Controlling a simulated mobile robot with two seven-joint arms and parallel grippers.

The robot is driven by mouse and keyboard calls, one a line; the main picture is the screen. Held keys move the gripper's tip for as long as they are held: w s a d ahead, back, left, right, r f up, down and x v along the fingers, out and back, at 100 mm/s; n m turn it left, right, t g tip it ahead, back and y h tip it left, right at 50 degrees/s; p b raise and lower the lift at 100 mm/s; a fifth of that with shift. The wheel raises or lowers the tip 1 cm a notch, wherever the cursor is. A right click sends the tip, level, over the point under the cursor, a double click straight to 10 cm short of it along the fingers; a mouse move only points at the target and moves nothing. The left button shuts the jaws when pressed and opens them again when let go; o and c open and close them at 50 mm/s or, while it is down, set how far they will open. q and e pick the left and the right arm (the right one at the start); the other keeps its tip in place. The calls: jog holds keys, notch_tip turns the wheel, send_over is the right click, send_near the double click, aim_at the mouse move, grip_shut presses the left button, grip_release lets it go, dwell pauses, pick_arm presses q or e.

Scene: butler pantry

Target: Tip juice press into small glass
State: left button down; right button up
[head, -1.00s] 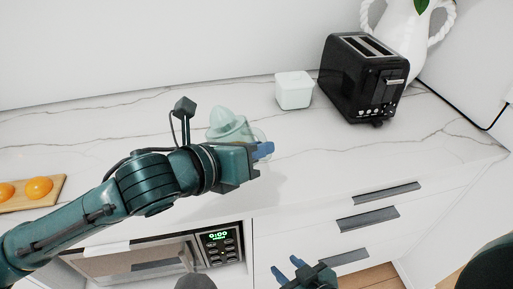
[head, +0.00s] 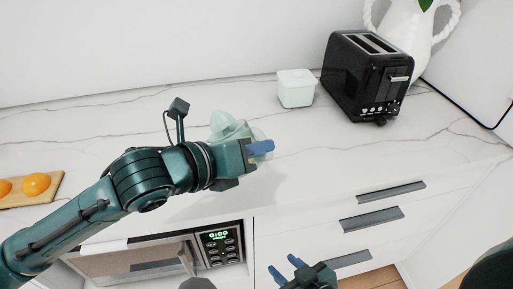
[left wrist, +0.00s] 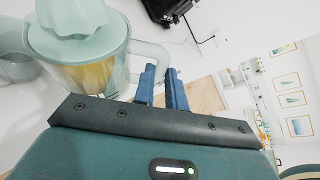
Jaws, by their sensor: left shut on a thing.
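The juice press (head: 229,125) is a translucent pale green jug with a ribbed reamer top, partly hidden behind my left gripper (head: 262,150) in the head view. In the left wrist view the press (left wrist: 85,45) shows orange juice inside. My left gripper (left wrist: 163,88) is shut on its handle (left wrist: 150,52). The press leans to the left in the head view. A pale, clear rounded vessel (left wrist: 14,58) shows beside the press at the left edge of the wrist view; it may be the small glass. My right gripper (head: 287,268) is low at the counter's front, open and empty.
A white lidded box (head: 296,90), a black toaster (head: 362,85) and a white jug (head: 415,40) stand at the back right. A board (head: 48,191) with oranges lies at the left. A microwave (head: 150,262) and drawers (head: 370,219) are below. The middle right counter is clear.

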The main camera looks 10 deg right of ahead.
pick_arm(q)
jog(key=shift+w+a+r+n+g+h+b, duration=0.2)
jog(key=shift+w+r+n+h, duration=0.1)
jog(key=shift+r+n, duration=0.15)
jog(key=shift+w+a+r+n+g+h+b, duration=0.1)
jog(key=shift+w+a+r+n+h, duration=0.1)
jog(key=shift+r+n+h, duration=0.2)
jog(key=shift+w+a+r+n, duration=0.2)
jog(key=shift+w+a+n, duration=0.1)
jog(key=shift+n, duration=0.25)
jog(key=shift+w+a+r+n+g+h, duration=0.3)
jog(key=shift+w+a+r+n+h, duration=0.3)
jog(key=shift+n, duration=0.2)
dwell(0.6)
dwell(0.4)
jog(key=shift+b, duration=0.3)
jog(key=shift+r, duration=0.1)
jog(key=shift+a, duration=0.1)
jog(key=shift+w+a+r+n+b, duration=0.2)
jog(key=shift+w+n+b, duration=0.1)
jog(key=shift+b, duration=0.75)
jog(key=shift+w+a+r+h+b, duration=0.1)
jog(key=shift+r+h+b, duration=0.15)
jog(key=shift+b, duration=0.25)
dwell(0.3)
